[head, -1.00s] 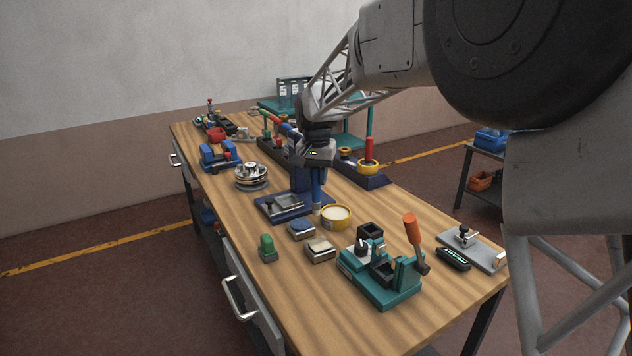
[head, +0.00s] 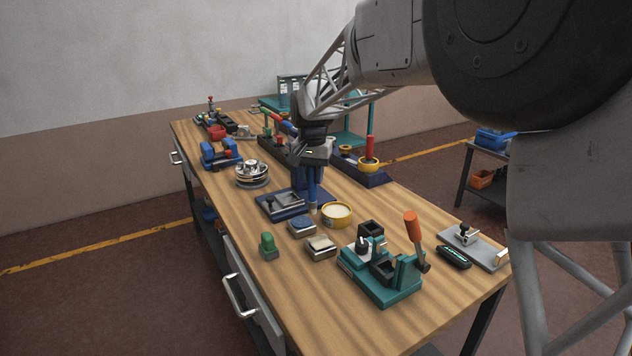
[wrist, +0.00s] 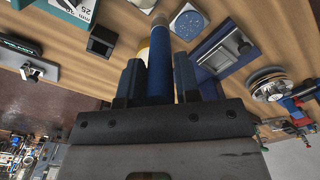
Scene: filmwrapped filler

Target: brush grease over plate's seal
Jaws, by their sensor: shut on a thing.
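My gripper (head: 313,172) is shut on a blue-handled brush (head: 312,194), held upright with its lower end down. The brush also shows between the fingers in the wrist view (wrist: 160,62). In the head view its lower end is between a yellow tin (head: 338,220) of pale grease and a grey plate (head: 288,200) on a dark blue fixture (head: 300,214). I cannot tell whether it touches anything; the bristles are not clear. The plate shows right of the brush in the wrist view (wrist: 222,48). Its seal is too small to make out.
A teal clamp with an orange handle (head: 385,275) is at front right. A round metal stack (head: 252,174) stands left of the plate.

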